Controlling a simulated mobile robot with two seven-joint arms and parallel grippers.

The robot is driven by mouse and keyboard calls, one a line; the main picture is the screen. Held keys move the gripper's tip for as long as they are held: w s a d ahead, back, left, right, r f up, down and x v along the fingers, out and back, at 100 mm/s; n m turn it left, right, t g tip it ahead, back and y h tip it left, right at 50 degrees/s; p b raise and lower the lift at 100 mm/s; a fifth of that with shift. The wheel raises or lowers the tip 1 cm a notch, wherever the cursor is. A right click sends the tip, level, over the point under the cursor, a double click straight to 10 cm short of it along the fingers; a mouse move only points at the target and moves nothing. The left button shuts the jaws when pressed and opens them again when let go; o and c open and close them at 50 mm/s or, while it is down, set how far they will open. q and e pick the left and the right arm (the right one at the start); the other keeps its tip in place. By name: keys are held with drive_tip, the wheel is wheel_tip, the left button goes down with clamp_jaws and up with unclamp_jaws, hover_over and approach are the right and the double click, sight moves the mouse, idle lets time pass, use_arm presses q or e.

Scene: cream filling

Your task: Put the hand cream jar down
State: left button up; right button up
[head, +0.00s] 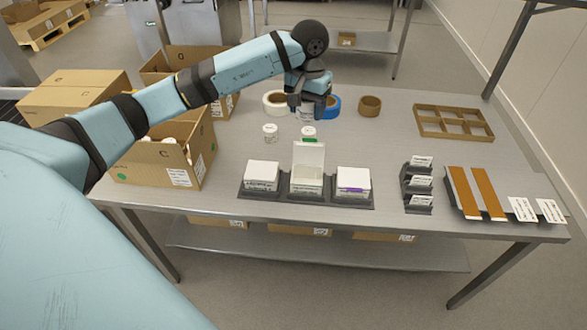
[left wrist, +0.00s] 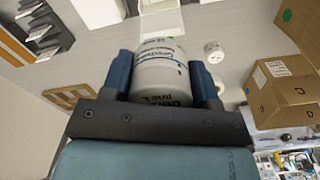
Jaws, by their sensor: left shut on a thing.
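My left gripper (head: 310,100) is above the back middle of the steel table in the head view. In the left wrist view its two blue fingers (left wrist: 161,80) are shut on the hand cream jar (left wrist: 162,66), a white cylinder with dark print on its label. The jar is mostly hidden by the gripper in the head view. I cannot tell whether the jar touches the table. My right gripper is not in view.
Small jars (head: 270,133) stand on the table in front of the gripper. White boxes (head: 261,175) sit in dark holders, the middle one with its lid up. Tape rolls (head: 370,106) and a divided tray (head: 453,122) are behind. An open carton (head: 160,160) is at left.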

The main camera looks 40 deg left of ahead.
use_arm(q)
drive_tip(key=shift+s+f, duration=0.1)
drive_tip(key=shift+s, duration=0.1)
wheel_tip(320, 180, down, 19)
drive_tip(key=shift+f+p, duration=0.1)
drive_tip(key=shift+p, duration=0.85)
drive_tip(key=shift+f, duration=0.35)
drive_tip(key=shift+f+b, duration=0.6)
drive_tip(key=shift+b, duration=0.2)
drive_tip(key=o, duration=1)
drive_tip(key=shift+c, duration=0.2)
